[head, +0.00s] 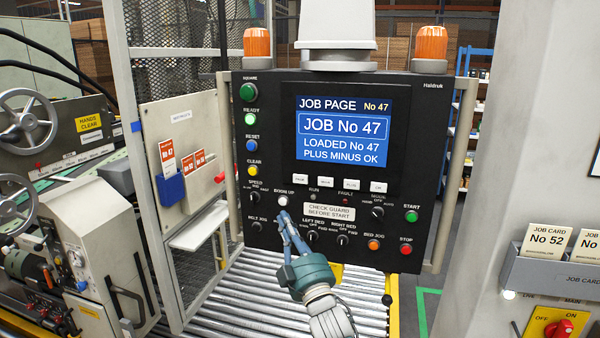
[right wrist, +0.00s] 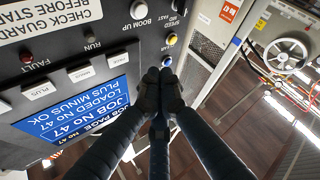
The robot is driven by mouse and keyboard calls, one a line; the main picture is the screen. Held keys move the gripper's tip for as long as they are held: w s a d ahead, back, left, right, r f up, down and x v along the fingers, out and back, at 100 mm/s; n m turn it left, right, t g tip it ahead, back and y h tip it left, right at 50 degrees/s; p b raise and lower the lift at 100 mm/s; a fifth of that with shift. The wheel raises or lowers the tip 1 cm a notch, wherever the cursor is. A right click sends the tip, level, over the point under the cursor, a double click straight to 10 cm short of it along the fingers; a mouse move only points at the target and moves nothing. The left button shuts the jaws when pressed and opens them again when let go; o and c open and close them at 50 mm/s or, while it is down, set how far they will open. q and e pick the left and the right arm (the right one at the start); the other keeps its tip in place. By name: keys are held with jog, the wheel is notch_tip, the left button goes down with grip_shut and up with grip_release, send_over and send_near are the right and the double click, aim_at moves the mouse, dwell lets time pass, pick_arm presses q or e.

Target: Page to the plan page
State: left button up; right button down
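A black control panel (head: 262,215) carries a blue screen (head: 342,135) reading "JOB PAGE No 47", "LOADED No 47", "PLUS MINUS OK". Below the screen is a row of pale keys: a page key (head: 300,179), a minus key (head: 325,181), a plus key (head: 351,185) and an OK key (head: 378,187). My right gripper (head: 284,216) is in front of the panel, just below the white boom up button (head: 283,200). In the right wrist view its fingertips (right wrist: 159,76) are together and empty, beside the page key (right wrist: 118,58). Contact with the panel cannot be told. My left gripper is out of view.
Coloured buttons line the panel's left side, including a green one (head: 247,92). Knobs, a green start button (head: 411,216) and a red stop button (head: 406,250) sit low. Rollers (head: 240,300) lie below. A job card holder (head: 550,275) is at the right.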

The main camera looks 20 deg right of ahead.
aim_at(298, 186)
jog(key=shift+t, duration=0.6)
jog(key=r, duration=0.5)
jog(key=shift+s+d+r, duration=0.1)
jog(key=shift+s+r, duration=0.3)
jog(key=shift+w, duration=0.1)
jog(key=shift+w+d+b, duration=0.55)
jog(key=shift+w+d, duration=0.3)
jog(key=shift+w, duration=0.35)
jog(key=shift+w+d+b, duration=0.6)
jog(key=shift+w+d, duration=0.2)
jog(key=shift+w, duration=0.4)
jog(key=shift+w+d+b, duration=0.55)
jog(key=shift+w+d, duration=0.3)
jog(key=shift+w, duration=0.35)
jog(key=shift+w+d, duration=0.2)
jog(key=shift+w, duration=0.15)
